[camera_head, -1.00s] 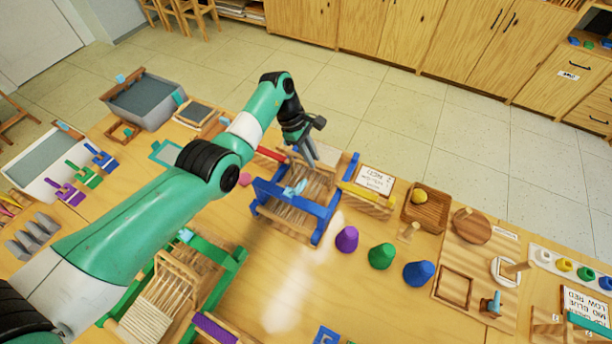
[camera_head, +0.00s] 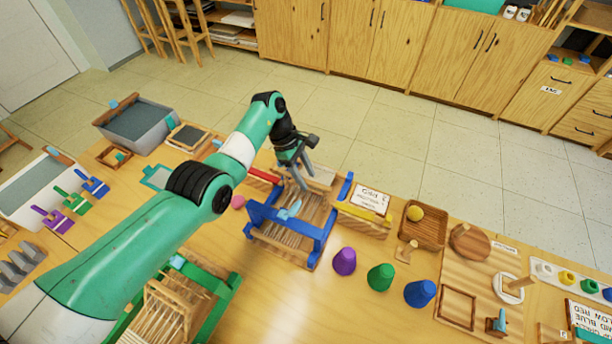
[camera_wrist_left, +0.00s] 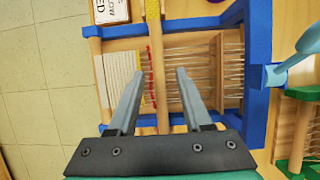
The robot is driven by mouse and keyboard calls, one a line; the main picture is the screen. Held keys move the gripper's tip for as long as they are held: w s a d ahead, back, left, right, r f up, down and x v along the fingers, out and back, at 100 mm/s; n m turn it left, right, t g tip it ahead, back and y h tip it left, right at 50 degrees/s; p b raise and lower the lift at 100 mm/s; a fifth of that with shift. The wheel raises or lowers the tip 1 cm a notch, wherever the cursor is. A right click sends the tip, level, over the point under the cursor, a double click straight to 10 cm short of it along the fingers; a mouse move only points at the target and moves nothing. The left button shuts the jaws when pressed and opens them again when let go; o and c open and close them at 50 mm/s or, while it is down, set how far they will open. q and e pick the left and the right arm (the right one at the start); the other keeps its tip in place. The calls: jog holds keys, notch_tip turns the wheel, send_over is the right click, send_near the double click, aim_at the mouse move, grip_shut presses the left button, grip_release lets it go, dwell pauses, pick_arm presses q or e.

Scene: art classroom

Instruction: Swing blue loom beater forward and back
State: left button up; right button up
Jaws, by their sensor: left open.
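The blue loom (camera_head: 262,215) stands on the table with a blue frame, pale threads and a light-blue tab on its near side. My left gripper (camera_head: 303,185) is open, pointing down over the loom's far half. In the left wrist view, the two open fingers (camera_wrist_left: 158,78) reach over the loom, with a wooden crossbar (camera_wrist_left: 157,62) showing between them. Another wooden bar (camera_wrist_left: 218,75) with a row of thin rods lies to the right. I cannot tell which bar is the beater, or whether the fingers touch anything. My right gripper is out of view.
A green loom (camera_head: 222,300) stands nearer, partly behind my left arm. Purple (camera_head: 344,261), green (camera_head: 380,277) and blue (camera_head: 419,293) cones stand to the right. A box with a card (camera_head: 370,200) stands close to the blue loom's right side.

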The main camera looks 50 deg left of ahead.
pick_arm(q)
jog(key=p+v, duration=0.3)
jog(key=v, duration=0.8)
